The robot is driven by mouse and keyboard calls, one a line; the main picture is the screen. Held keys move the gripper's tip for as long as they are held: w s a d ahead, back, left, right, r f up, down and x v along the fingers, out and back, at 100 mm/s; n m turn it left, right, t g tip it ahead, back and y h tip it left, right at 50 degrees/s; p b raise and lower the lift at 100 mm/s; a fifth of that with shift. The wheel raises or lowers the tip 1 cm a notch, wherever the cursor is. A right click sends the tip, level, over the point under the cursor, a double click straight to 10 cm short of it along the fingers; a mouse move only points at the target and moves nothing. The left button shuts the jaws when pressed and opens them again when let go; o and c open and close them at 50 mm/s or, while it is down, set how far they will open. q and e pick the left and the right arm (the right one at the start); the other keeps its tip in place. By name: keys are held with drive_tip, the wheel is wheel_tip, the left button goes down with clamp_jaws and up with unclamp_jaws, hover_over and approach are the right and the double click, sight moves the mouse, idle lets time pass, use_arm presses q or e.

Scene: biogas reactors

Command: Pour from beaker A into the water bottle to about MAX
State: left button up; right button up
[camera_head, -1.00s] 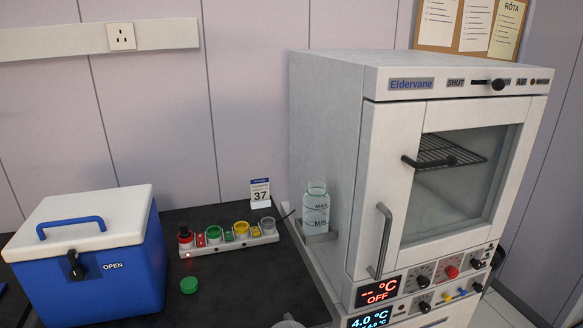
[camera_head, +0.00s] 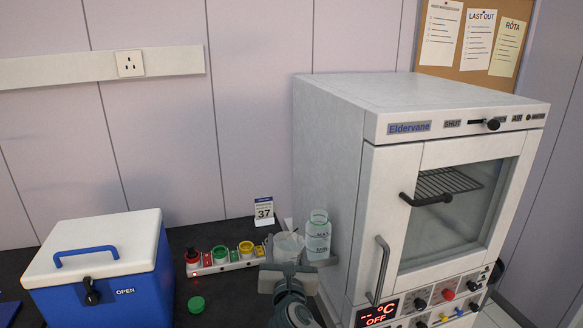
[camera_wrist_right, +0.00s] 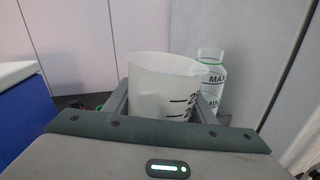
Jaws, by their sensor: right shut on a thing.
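My right gripper (camera_head: 287,268) is shut on beaker A (camera_head: 289,246), a translucent white beaker with dark graduation marks. The beaker (camera_wrist_right: 163,88) stands roughly upright between the two fingers in the right wrist view. The water bottle (camera_head: 318,238), clear with MAX and MIN marks and a green ring near its top, stands just right of the beaker against the cabinet's side. It shows behind and right of the beaker in the right wrist view (camera_wrist_right: 213,72). The beaker is not tilted over the bottle. The liquid levels are hard to tell. My left gripper is not in view.
A white cabinet (camera_head: 330,130) with a glass door fills the right. A blue cool box (camera_head: 100,285) with a white lid stands at left. A rack with coloured caps (camera_head: 222,262), a loose green cap (camera_head: 196,303) and a card reading 37 (camera_head: 264,209) are on the dark bench.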

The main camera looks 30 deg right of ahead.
use_arm(q)
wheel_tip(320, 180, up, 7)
drive_tip(key=p, duration=0.6)
use_arm(e)
drive_tip(key=w+d+r+m+g+h, duration=0.1)
drive_tip(key=w+d+r+m+h, duration=0.1)
drive_tip(key=w+d+r, duration=0.2)
drive_tip(key=w+d+r+m+g+h, duration=0.2)
drive_tip(key=w+d+r, duration=0.2)
drive_tip(key=w+r, duration=0.4)
drive_tip(key=shift+w+d+r+m, duration=0.15)
drive_tip(key=shift+d+r+m, duration=0.15)
drive_tip(key=shift+r, duration=0.2)
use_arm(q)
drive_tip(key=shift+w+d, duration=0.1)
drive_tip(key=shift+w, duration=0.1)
use_arm(e)
drive_tip(key=shift+f, duration=0.15)
